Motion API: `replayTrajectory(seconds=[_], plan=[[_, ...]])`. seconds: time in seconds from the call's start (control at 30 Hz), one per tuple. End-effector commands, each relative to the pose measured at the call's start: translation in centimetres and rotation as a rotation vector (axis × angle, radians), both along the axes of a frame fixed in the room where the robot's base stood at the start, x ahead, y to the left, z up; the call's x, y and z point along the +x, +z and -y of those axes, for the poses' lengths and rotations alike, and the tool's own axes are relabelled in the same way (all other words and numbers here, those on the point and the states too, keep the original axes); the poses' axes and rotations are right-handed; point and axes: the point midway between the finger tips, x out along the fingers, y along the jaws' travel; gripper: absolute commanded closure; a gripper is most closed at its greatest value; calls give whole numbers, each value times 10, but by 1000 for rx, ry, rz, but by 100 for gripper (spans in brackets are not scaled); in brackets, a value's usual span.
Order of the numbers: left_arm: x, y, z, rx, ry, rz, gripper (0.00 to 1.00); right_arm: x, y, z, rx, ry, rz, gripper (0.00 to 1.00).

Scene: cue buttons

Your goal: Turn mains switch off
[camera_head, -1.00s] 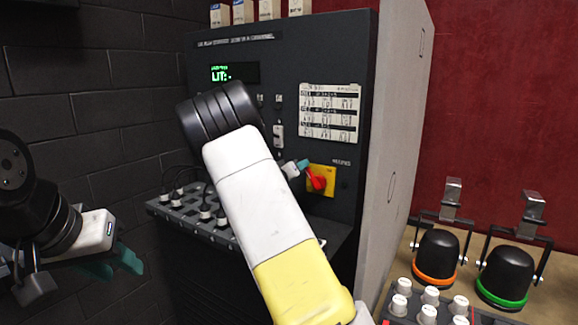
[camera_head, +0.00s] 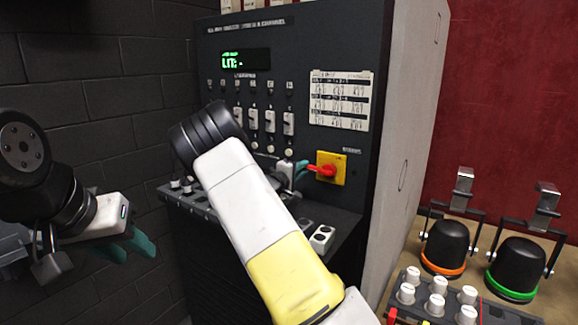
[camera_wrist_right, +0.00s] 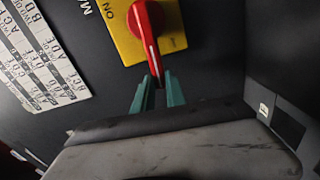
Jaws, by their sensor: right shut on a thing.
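The mains switch is a yellow plate (camera_head: 337,176) with a red rotary handle (camera_head: 325,170) on the dark cabinet front. In the head view the handle lies nearly level, pointing left. My right gripper (camera_head: 300,171) is shut on the outer end of the red handle. In the right wrist view the teal fingers (camera_wrist_right: 158,92) sit on both sides of the tip of the red handle (camera_wrist_right: 150,35), and the word ON shows on the yellow plate (camera_wrist_right: 125,45). My left gripper (camera_head: 130,249) is open and empty at the left, away from the cabinet.
The cabinet front carries a green-lit display (camera_head: 245,60), sliders (camera_head: 270,120) and a white label sheet (camera_head: 341,99). A ledge with knobs (camera_head: 320,238) juts out below. Two black lamps, one orange-ringed (camera_head: 446,245) and one green-ringed (camera_head: 515,266), stand at the right beside a knob panel (camera_head: 438,297).

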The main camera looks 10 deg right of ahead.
Motion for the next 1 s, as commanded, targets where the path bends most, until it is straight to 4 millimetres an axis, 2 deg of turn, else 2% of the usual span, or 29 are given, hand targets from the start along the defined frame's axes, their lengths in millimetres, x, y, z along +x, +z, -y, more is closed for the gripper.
replayTrajectory(seconds=[0.73,0.77,0.87,1.0], plan=[[0,0,0,0,0,0,64,0,-9,-2,-59,3,-71,100],[0,0,0,0,0,0,64,0,-9,-2,-59,3,-71,82],[0,0,0,0,0,0,64,0,-8,-2,-60,3,-70,62],[0,0,0,0,0,0,64,0,-8,-1,-59,2,-68,62]])
